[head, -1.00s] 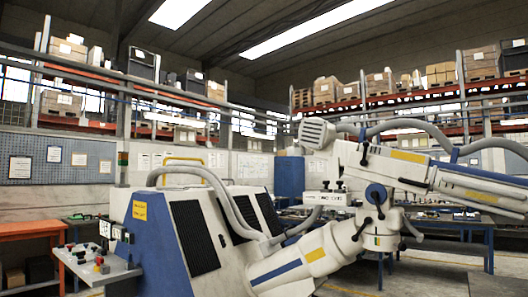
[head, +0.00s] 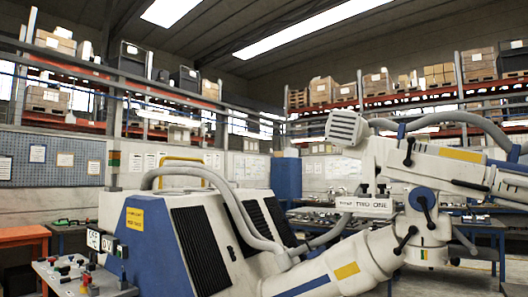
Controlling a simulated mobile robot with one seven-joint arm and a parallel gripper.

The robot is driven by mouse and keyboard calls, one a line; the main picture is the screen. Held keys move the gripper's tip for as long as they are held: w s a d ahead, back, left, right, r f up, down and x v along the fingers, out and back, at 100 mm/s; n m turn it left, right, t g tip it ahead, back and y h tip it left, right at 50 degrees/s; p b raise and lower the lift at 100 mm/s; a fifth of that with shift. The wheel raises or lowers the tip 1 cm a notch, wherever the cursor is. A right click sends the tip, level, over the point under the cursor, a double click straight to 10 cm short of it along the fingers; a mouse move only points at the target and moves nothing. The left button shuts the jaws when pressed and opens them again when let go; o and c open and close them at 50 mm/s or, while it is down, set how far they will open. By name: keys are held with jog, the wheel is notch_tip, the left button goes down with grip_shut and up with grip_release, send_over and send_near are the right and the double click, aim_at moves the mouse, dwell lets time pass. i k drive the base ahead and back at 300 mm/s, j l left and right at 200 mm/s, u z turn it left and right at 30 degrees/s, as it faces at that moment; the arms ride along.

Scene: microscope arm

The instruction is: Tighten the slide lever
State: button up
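A large white and blue machine carries a jointed white arm (head: 350,262) on the right of the head view. Several black levers sit on this arm. One lever (head: 408,152) is on the upper housing, another (head: 405,240) is at the lower joint, and a third crosses a blue round knob (head: 422,198). A long black handle (head: 471,186) lies along the upper right section. I cannot tell which is the slide lever, or whether any is tight. A label plate (head: 364,204) sits left of the knob. My gripper is not in view.
The machine's blue and white body (head: 165,240) with black vents fills the lower middle. A control panel (head: 85,280) with coloured knobs juts out at lower left. An orange bench (head: 22,236) stands at far left. Grey hoses arch over the machine. Shelves with boxes line the back.

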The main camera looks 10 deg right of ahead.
aim_at(408, 163)
jog(key=i+z, duration=0.45)
jog(key=i+j+z, duration=0.1)
jog(key=i+z, duration=0.3)
jog(key=i, duration=0.05)
